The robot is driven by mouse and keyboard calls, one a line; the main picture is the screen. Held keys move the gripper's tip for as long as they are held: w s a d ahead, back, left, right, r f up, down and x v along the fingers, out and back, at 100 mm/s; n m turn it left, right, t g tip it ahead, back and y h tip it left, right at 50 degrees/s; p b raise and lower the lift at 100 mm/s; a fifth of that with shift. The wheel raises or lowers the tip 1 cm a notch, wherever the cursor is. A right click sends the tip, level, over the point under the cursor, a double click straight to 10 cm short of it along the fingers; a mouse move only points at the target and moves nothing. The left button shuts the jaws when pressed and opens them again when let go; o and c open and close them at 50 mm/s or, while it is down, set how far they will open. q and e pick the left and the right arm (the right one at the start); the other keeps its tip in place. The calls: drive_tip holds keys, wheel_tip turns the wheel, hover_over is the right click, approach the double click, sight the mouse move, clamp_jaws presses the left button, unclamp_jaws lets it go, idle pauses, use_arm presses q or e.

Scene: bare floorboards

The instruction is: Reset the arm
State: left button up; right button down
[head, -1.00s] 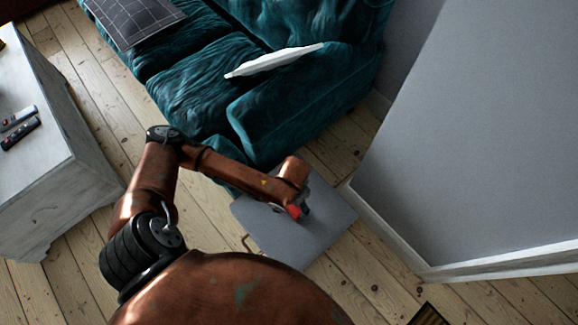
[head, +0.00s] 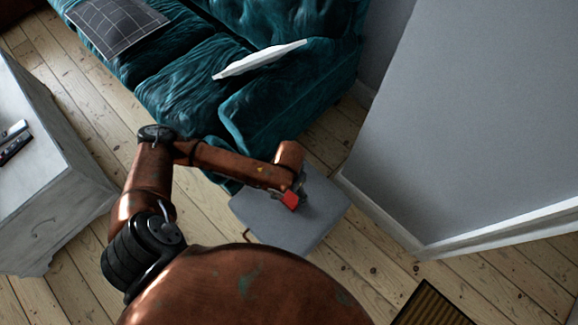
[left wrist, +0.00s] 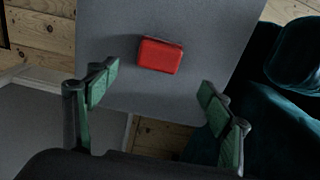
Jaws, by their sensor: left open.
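My left arm reaches in from the left in the head view, and its left gripper (head: 296,188) is over a small grey table (head: 317,214). In the left wrist view the left gripper (left wrist: 158,92) is open, its two green-padded fingers wide apart with nothing between them. A small red box (left wrist: 160,55) lies on the grey tabletop (left wrist: 215,30), beyond the fingertips and apart from them. The red box also shows in the head view (head: 290,201), partly hidden by the gripper. My right gripper is not in view.
A grey wall (head: 470,130) is close on the right. A white cabinet (head: 50,190) with remotes (head: 15,146) stands left. A striped mat (head: 432,305) lies front right.

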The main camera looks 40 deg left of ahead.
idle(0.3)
